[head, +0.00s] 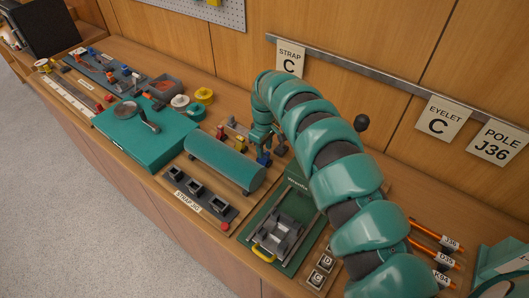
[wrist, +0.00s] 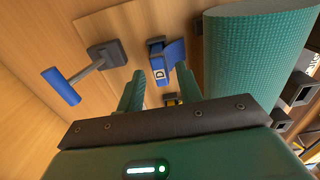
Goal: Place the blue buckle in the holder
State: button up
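The blue buckle (wrist: 161,68), marked with a D, stands on the wooden surface just beyond my fingertips in the wrist view. In the head view the blue buckle (head: 264,158) is at the right end of a row with a red and a yellow piece. My gripper (wrist: 159,75) is open, its two green fingers apart and nothing seen between them. In the head view my gripper (head: 262,138) points down close above the buckle; contact cannot be told. A strap jig (head: 205,194) with three dark sockets lies nearer the front edge; the pictures do not label any holder.
A teal roll (head: 224,164) lies between the buckle row and the jig, and close right in the wrist view. A blue-handled dark fixture (wrist: 85,72) is left of the buckle. My arm hides part of the bench.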

aim_at(265, 150)
notch_tip(265, 150, up, 10)
jog(key=p, duration=0.1)
jog(key=shift+f+p, duration=0.2)
jog(key=shift+p, duration=0.1)
jog(key=shift+s+f, duration=0.1)
jog(key=shift+f, duration=0.05)
dwell(0.4)
